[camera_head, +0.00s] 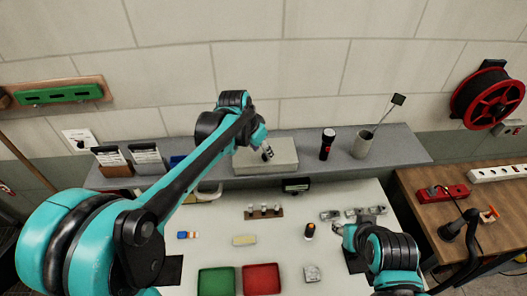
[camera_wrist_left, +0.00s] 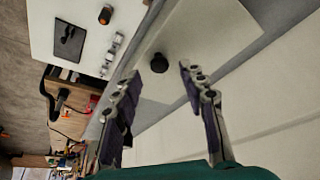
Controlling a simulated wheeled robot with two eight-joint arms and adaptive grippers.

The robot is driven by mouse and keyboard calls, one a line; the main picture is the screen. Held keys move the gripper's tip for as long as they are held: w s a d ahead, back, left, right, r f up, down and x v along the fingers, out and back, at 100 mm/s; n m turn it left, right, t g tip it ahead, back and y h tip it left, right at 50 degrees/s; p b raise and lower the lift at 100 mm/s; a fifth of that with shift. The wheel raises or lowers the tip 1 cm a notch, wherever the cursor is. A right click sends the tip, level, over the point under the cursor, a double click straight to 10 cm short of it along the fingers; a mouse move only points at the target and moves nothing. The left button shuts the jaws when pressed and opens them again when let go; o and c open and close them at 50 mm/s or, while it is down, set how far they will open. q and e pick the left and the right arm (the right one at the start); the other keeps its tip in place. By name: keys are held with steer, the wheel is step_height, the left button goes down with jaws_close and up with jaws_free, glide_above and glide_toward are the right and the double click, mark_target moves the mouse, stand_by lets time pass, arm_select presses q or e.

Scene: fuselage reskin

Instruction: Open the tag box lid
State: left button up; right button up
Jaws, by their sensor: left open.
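The tag box (camera_head: 285,153) is a pale, low box on the grey shelf against the wall. Its lid looks closed. In the left wrist view the pale lid (camera_wrist_left: 205,30) carries a round black knob (camera_wrist_left: 158,62).
The shelf (camera_head: 405,148) also holds a black-and-red flashlight (camera_head: 327,144), a grey cup (camera_head: 362,144) with a thin tool, and card holders at left. The white table below has green (camera_head: 216,281) and red (camera_head: 261,279) trays and small parts.

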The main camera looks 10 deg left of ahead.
arm_select(q)
steer(key=shift+x, duration=1.35)
steer(key=shift+r, duration=0.1)
jaws_close()
